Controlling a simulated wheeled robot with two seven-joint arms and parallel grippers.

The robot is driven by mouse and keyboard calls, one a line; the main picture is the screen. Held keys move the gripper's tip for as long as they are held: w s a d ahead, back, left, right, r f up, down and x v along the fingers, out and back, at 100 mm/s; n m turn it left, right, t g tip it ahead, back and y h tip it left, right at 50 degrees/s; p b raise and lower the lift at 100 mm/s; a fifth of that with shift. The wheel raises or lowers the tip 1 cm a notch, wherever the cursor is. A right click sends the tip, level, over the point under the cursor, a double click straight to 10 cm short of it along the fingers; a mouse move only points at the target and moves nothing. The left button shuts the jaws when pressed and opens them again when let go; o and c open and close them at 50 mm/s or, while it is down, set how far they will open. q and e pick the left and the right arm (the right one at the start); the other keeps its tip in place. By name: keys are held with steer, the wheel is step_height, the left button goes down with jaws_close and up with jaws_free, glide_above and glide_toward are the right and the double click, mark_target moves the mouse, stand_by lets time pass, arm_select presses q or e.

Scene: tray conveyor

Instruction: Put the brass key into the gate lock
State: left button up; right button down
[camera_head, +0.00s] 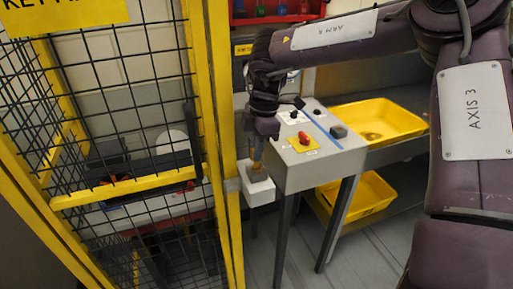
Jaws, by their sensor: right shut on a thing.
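My right gripper (259,158) reaches down from the purple arm at the right. It is shut on the brass key (257,170), which shows as a small tan-gold piece below the fingers. The key is at the open-looking top of a small white box, which appears to be the gate lock (261,192). I cannot tell how deep the key sits in it. The lock is beside the yellow post of the mesh gate (222,130). My left gripper is not in view.
A grey control console (325,172) with a red knob (303,138) and black knobs stands close right of the lock. Yellow trays (415,124) lie on the shelves behind. The yellow mesh fence fills the left. Grey floor shows below.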

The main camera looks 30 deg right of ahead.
steer(key=shift+f+b, duration=1.2)
steer(key=shift+f, duration=0.25)
steer(key=c, duration=1.5)
jaws_free()
steer(key=shift+r, duration=0.1)
steer(key=shift+o, duration=0.2)
steer(key=r, duration=0.5)
steer(key=d+r, duration=0.1)
steer(key=r, duration=0.1)
steer(key=shift+s+r, duration=0.15)
steer(key=shift+r, duration=0.2)
steer(key=shift+d, duration=0.1)
